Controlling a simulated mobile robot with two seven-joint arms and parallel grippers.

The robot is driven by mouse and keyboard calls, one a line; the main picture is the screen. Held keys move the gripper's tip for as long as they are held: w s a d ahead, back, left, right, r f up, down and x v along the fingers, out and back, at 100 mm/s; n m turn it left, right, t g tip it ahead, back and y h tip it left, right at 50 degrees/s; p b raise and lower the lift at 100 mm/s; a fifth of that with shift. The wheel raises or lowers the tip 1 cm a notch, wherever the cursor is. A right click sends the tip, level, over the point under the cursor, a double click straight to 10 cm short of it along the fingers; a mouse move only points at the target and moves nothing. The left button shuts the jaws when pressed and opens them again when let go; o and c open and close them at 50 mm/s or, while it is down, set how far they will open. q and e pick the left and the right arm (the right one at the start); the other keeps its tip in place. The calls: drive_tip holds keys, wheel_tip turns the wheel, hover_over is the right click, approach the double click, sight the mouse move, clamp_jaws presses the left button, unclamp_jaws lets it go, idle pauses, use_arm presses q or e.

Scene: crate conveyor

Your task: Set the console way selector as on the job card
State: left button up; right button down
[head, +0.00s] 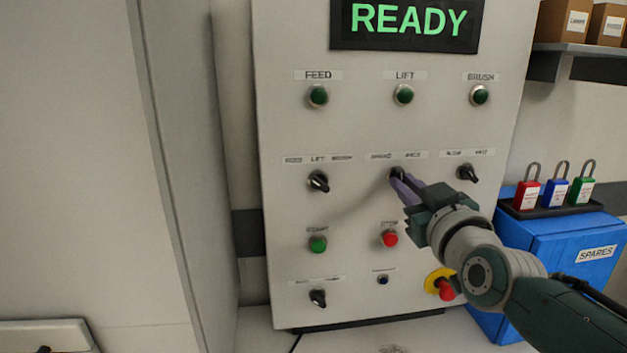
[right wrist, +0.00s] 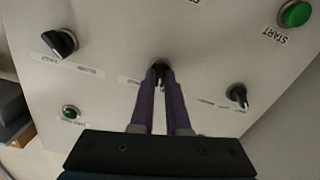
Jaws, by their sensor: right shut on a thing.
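The console (head: 350,125) fills the middle of the head view. A black selector knob (head: 396,172) sits in the centre of its row of selectors, under a label too small to read surely. My right gripper (head: 403,184) comes from the lower right, its purple fingers shut on this knob. In the right wrist view the fingers (right wrist: 160,84) close on the black knob (right wrist: 159,67), and they partly hide its pointer. I cannot tell which way it points. My left gripper and the job card are not in view.
A selector (head: 318,181) stands left of the gripped knob, another (head: 466,173) right. Red stop button (head: 389,238) and yellow-ringed emergency stop (head: 443,286) are below, near my arm. A blue spares box (head: 560,262) stands right. The display (head: 408,22) reads READY.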

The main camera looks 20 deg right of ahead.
drive_tip(key=m, duration=1.1)
drive_tip(key=shift+b, duration=0.4)
drive_tip(key=shift+m, duration=0.3)
drive_tip(key=c, duration=0.9)
unclamp_jaws()
drive_tip(key=p+v, duration=0.1)
drive_tip(key=v, duration=0.9)
drive_tip(key=shift+d, duration=0.1)
